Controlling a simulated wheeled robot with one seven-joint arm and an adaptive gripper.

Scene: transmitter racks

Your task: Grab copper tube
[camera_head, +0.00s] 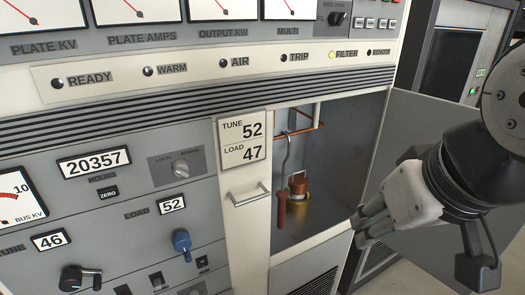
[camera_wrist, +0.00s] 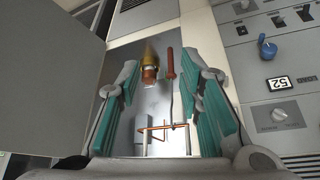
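A thin copper tube (camera_head: 303,131) runs bent across the upper part of an open cabinet bay; it also shows in the wrist view (camera_wrist: 153,128). A hooked rod with a red-brown handle (camera_head: 282,208) hangs by it, and the handle shows in the wrist view (camera_wrist: 171,63). A short copper-coloured cylinder (camera_head: 298,184) stands on a yellow base beside the handle; it also shows in the wrist view (camera_wrist: 149,73). My gripper (camera_head: 362,226) is outside the bay at its right. In the wrist view its teal-padded fingers (camera_wrist: 165,85) are wide apart and empty.
An open door panel (camera_head: 430,150) stands right of the bay, behind my gripper. A handle (camera_head: 250,195) sticks out left of the bay. The control panel with a blue knob (camera_head: 182,243) lies further left. The bay's walls and floor surround the copper parts.

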